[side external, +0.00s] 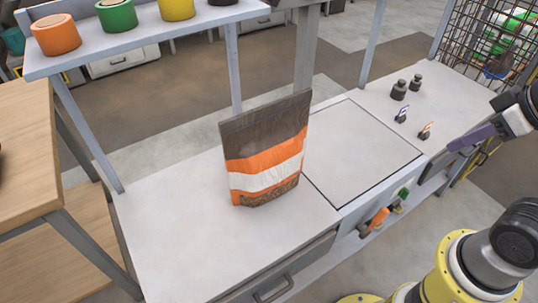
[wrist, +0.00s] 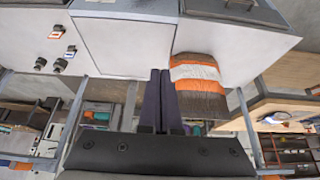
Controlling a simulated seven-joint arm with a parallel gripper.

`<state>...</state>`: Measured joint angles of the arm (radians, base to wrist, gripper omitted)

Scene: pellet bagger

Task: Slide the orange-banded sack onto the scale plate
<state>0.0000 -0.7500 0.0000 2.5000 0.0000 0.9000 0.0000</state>
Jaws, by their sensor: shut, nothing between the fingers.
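The orange-banded sack (side external: 265,150) stands upright on the light bench top, just left of the scale plate (side external: 365,150) in the side view. It is dark brown with orange and white bands, and its right edge is close to the plate's left edge. The wrist view shows the sack (wrist: 198,72) right of my fingers and beside the bare plate (wrist: 125,45). My gripper (side external: 453,146) is at the right in the side view, apart from the sack. Its purple fingers (wrist: 160,72) are shut and empty.
Two dark weights (side external: 407,87) and small tags (side external: 414,123) stand on the bench beyond the plate. An orange handle (side external: 376,220) and a green one are on the front. A shelf (side external: 140,45) with colored rolls is above left. The plate surface is clear.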

